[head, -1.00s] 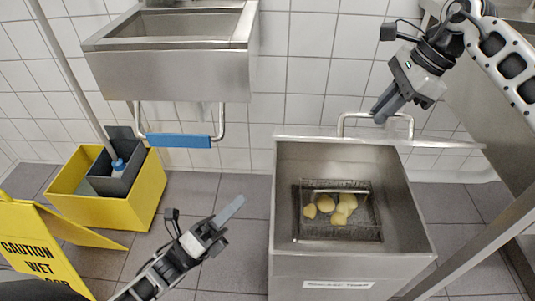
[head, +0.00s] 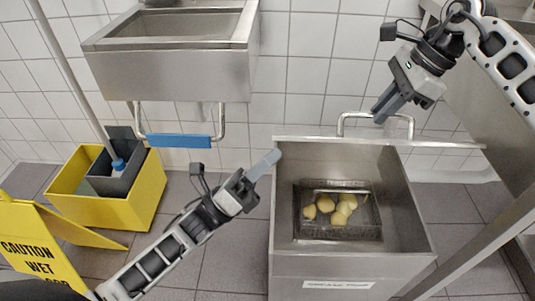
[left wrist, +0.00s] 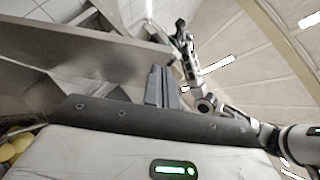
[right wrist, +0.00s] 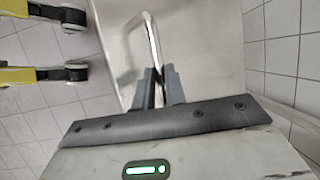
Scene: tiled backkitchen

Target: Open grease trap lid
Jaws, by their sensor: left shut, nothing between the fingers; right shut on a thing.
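The steel grease trap (head: 345,262) stands open on the floor, with a basket (head: 370,233) holding several yellow lumps inside. Its lid (head: 445,143) stands up at the back near the wall, seen nearly edge-on. The lid's bar handle (head: 376,116) sticks up behind it. My right gripper (head: 381,112) is shut on this handle. In the right wrist view the handle (right wrist: 153,45) runs between the fingers, beside the lid's flat face (right wrist: 195,45). My left gripper (head: 264,165) is shut and empty by the trap's back left corner; I cannot tell if it touches.
A steel sink (head: 175,75) with a blue-padded bar (head: 180,141) hangs on the tiled wall. A yellow mop bucket (head: 110,210) and a yellow caution sign (head: 38,250) stand at left. A steel counter post (head: 470,245) stands right.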

